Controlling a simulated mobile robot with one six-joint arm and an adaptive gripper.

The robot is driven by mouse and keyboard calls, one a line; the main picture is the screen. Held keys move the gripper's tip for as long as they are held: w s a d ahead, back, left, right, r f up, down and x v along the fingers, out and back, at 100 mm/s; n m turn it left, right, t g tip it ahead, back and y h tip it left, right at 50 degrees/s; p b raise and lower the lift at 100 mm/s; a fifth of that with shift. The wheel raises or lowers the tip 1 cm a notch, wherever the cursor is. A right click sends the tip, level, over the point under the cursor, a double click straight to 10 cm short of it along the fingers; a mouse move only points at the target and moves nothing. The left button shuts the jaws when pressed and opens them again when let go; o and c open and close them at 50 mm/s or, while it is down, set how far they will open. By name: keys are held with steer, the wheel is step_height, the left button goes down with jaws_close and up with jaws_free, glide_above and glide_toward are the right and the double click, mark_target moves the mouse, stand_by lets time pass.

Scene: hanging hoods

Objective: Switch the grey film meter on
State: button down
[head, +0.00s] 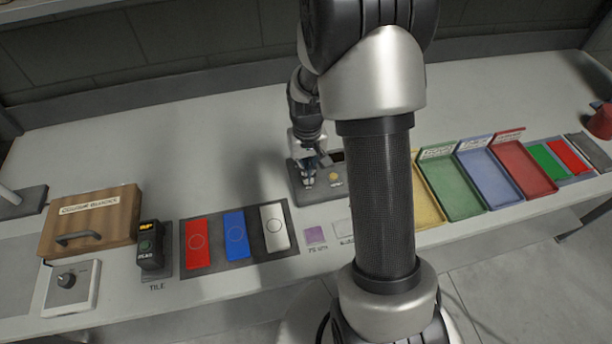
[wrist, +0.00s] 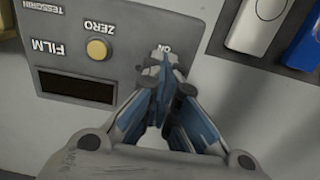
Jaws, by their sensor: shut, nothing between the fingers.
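The grey film meter (head: 300,196) stands on the bench, partly hidden behind my arm in the head view. In the wrist view the meter (wrist: 55,20) reads upside down, with FILM and ZERO labels, a yellow button (wrist: 97,49) and a dark, blank display (wrist: 75,87). My gripper (wrist: 165,68) is shut and empty, its fingertips over the panel right beside the ON marking (wrist: 162,49). The fingers cover the switch there, so its position is hidden, and I cannot tell whether they touch it. In the head view my gripper (head: 308,183) is over the meter's left part.
A dark tray with red (head: 197,241), blue (head: 236,236) and white (head: 274,227) panels lies left of the meter. Further left are a small black device (head: 150,247) and a wooden box (head: 90,222). Coloured trays (head: 450,187) stand right. The bench behind is clear.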

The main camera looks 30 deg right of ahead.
steer(key=shift+f+b, duration=0.6)
steer(key=shift+f, duration=0.25)
stand_by(0.3)
steer(key=shift+r+p, duration=2.75)
steer(key=shift+r, duration=0.75)
